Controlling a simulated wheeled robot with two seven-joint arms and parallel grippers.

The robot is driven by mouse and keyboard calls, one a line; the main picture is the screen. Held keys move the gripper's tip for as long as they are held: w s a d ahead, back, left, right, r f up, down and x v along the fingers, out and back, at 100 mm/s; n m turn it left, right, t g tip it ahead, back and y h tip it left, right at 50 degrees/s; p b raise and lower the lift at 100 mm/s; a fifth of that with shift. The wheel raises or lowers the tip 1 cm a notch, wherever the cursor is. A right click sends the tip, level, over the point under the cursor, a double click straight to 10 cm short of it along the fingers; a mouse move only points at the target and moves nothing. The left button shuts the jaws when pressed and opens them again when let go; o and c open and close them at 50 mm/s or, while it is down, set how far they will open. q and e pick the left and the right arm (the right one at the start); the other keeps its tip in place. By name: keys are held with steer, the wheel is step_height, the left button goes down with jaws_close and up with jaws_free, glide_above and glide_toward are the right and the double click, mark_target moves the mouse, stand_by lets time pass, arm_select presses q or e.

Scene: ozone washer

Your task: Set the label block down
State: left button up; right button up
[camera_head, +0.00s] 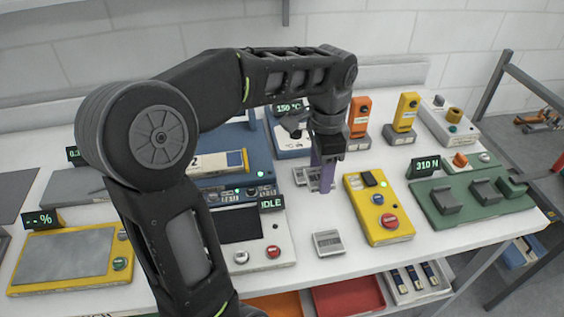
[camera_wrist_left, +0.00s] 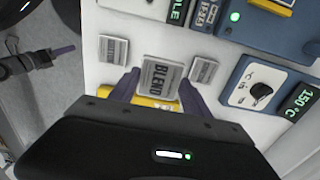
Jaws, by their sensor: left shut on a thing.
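A grey label block marked BLEND (camera_wrist_left: 160,77) sits between the purple fingers of my left gripper (camera_wrist_left: 158,92). In the head view my left gripper (camera_head: 321,174) points down over the white table, shut on that block. The block looks larger than its neighbours in the wrist view; I cannot tell whether it touches the table. One similar grey block (camera_head: 328,243) lies on the table near the front; it also shows in the wrist view (camera_wrist_left: 113,50). Another block (camera_wrist_left: 203,70) lies on the other side. A gripper, apparently my right (camera_wrist_left: 62,50), shows at the wrist view's left edge, its opening unclear.
A yellow box with a red button (camera_head: 385,220) stands to the right of my left gripper. The IDLE device (camera_head: 250,252) stands left, and the 150 °C unit (camera_head: 285,143) behind. Bare white table (camera_head: 345,268) shows around the front block.

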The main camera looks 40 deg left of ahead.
arm_select(q)
steer(key=shift+s+a+f, duration=0.1)
steer(key=shift+a+f, duration=0.05)
steer(key=shift+a, duration=0.15)
steer(key=s+a+n, duration=0.1)
steer(key=a, duration=0.1)
steer(key=s+a+n+b, duration=0.1)
steer(key=s+a, duration=0.1)
steer(key=s+a+n+b, duration=0.1)
steer(key=s+a, duration=0.1)
steer(key=a, duration=0.1)
steer(key=shift+f, duration=0.1)
steer(key=s+a+n, duration=0.1)
steer(key=s+n, duration=0.2)
steer(key=s+a+n+b, duration=0.1)
steer(key=s+n, duration=0.2)
steer(key=s+n+b, duration=0.1)
steer(key=s+n, duration=0.2)
steer(key=n, duration=0.1)
steer(key=shift+s+a+f, duration=0.3)
steer(key=shift+s+a, duration=0.1)
steer(key=n, duration=0.1)
steer(key=d+n, duration=0.1)
steer(key=n, duration=0.1)
steer(key=shift+s+f, duration=0.2)
steer(key=shift+s, duration=0.2)
steer(key=shift+d+n, duration=0.15)
steer(key=shift+n, duration=0.85)
